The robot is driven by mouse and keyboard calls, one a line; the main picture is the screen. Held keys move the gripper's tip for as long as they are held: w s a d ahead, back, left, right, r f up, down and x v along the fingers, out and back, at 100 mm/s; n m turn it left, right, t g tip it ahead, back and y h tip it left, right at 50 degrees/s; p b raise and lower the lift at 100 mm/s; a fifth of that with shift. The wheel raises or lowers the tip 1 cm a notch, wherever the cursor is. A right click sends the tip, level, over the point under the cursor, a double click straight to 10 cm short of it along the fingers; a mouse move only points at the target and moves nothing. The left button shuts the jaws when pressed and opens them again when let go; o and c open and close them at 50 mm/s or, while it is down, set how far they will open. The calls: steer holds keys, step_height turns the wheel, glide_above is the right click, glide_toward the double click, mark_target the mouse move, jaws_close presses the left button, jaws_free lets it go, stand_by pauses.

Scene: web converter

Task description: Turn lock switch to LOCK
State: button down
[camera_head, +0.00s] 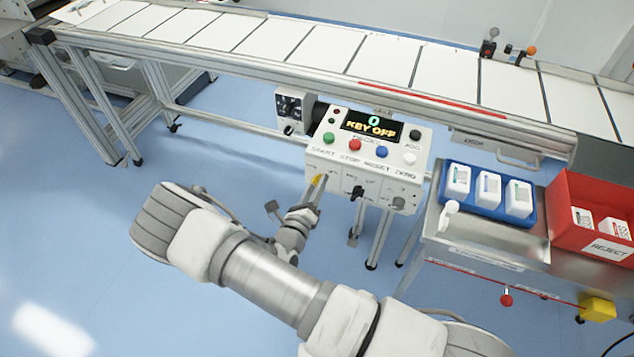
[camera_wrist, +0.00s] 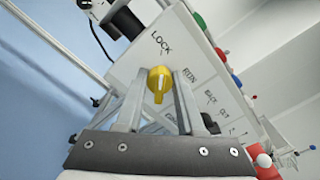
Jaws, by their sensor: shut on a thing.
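The lock switch is a yellow knob (camera_wrist: 158,78) on the lower front panel of the white control box (camera_head: 341,160). In the head view the knob (camera_head: 319,180) is at the panel's left end, partly hidden by my gripper (camera_head: 314,190). In the wrist view my gripper (camera_wrist: 160,92) has one finger on each side of the knob and is shut on it. The printed LOCK label (camera_wrist: 161,42) is above the knob and the RUN label (camera_wrist: 190,76) is to its right. A pale line on the knob runs nearly upright in the wrist view; which end points is unclear.
The box display (camera_head: 368,124) reads "0 KEY OFF". A black switch (camera_head: 357,191) and a grey one (camera_head: 398,203) sit right of the knob. Coloured buttons line the upper panel. A conveyor (camera_head: 300,45) runs behind; a blue tray (camera_head: 478,214) and red bin (camera_head: 562,236) stand right.

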steer(key=shift+f+n, duration=0.1)
steer(key=shift+n, duration=0.2)
steer(key=c, duration=0.5)
jaws_free()
steer(key=shift+c, duration=0.2)
steer(key=v, duration=1.7)
steer(key=shift+s+p, duration=0.25)
steer(key=shift+p, duration=0.1)
steer(key=shift+a, duration=0.1)
